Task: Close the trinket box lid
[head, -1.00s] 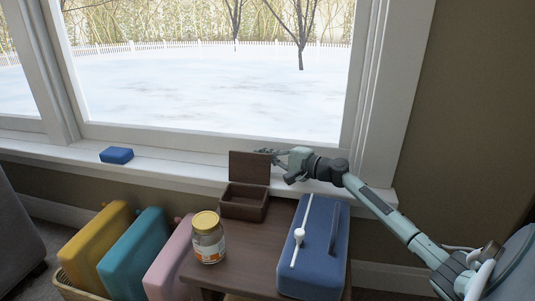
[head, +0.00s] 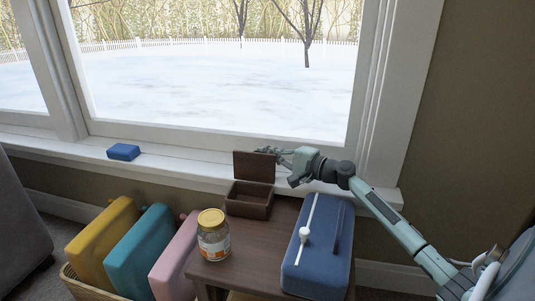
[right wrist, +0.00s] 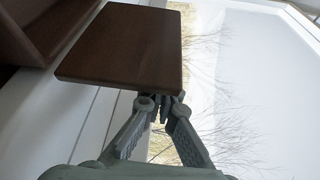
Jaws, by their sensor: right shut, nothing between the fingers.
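The trinket box (head: 248,206) is a small dark brown wooden box at the back of the side table, below the window sill. Its lid (head: 253,168) stands open, roughly upright at the back. My right gripper (head: 262,151) reaches in from the right to the lid's upper edge, and its fingers are shut and empty. In the right wrist view the lid (right wrist: 128,45) fills the upper middle, with the fingertips (right wrist: 163,102) close to its edge. Whether they touch it I cannot tell. Part of the box body (right wrist: 40,28) shows at upper left. My left gripper is out of view.
A yellow-lidded jar (head: 213,240) and a blue case (head: 318,250) with a white strip stand on the side table (head: 262,262). A small blue box (head: 123,152) lies on the window sill (head: 190,168). Yellow, teal and pink cases stand in a basket at left.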

